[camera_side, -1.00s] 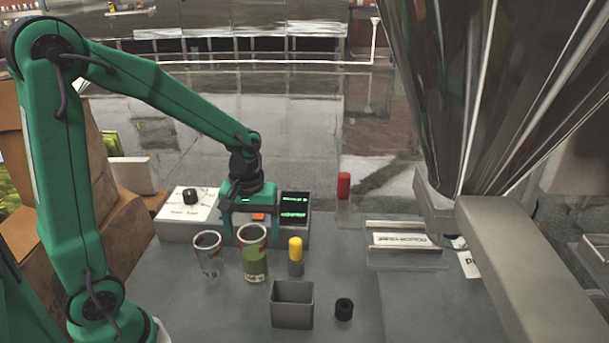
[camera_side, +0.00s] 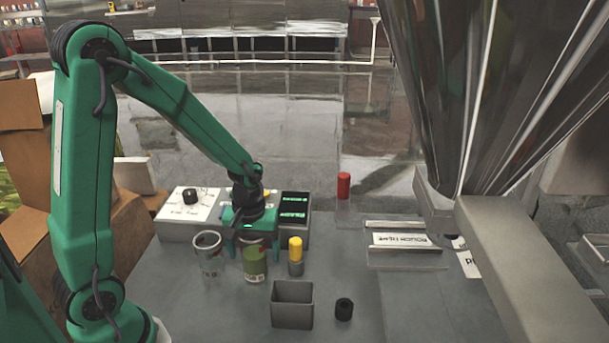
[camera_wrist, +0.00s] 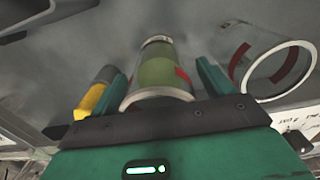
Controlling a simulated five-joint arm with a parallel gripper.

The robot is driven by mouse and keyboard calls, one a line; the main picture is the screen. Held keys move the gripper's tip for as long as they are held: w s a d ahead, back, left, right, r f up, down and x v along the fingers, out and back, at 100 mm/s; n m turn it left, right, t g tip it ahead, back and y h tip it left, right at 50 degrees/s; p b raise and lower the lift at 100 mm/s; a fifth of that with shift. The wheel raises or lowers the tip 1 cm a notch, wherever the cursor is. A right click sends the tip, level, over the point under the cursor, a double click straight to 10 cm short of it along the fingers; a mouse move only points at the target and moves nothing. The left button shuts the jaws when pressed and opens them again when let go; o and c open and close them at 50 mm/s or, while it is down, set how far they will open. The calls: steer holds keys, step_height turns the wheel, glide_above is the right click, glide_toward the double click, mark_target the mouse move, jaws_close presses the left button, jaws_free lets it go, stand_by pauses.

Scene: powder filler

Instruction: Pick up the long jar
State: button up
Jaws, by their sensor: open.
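The long jar (camera_side: 254,264), a clear cylinder with green contents, stands upright on the grey table, left of the yellow-capped vial. My gripper (camera_side: 248,238) is lowered over its top. In the wrist view the jar (camera_wrist: 158,72) lies between the two open green fingers of my gripper (camera_wrist: 165,88), with a gap visible on the left side. I cannot tell whether either finger touches it. The jar's upper rim is partly hidden by my gripper in the side view.
A shorter clear jar (camera_side: 209,258) stands close on the left, and the yellow-capped vial (camera_side: 295,256) close on the right. A grey square container (camera_side: 291,304) and a black knob (camera_side: 344,309) are in front. A control box (camera_side: 187,212) is behind.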

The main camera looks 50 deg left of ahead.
stand_by(0.5)
steer(key=c, duration=1.1)
steer(key=shift+r, duration=0.1)
steer(key=shift+r, duration=0.75)
steer(key=r, duration=0.2)
steer(key=shift+d+r, duration=0.3)
steer(key=shift+r, duration=0.1)
steer(key=s+d+r, duration=0.1)
steer(key=d+r, duration=0.1)
steer(key=d, duration=0.1)
steer(key=s+d+r, duration=0.2)
steer(key=d, duration=0.1)
steer(key=s+d+r, duration=0.1)
steer(key=d+r, duration=0.1)
steer(key=d, duration=0.2)
steer(key=shift+s+r, duration=0.25)
steer(key=shift+s, duration=0.05)
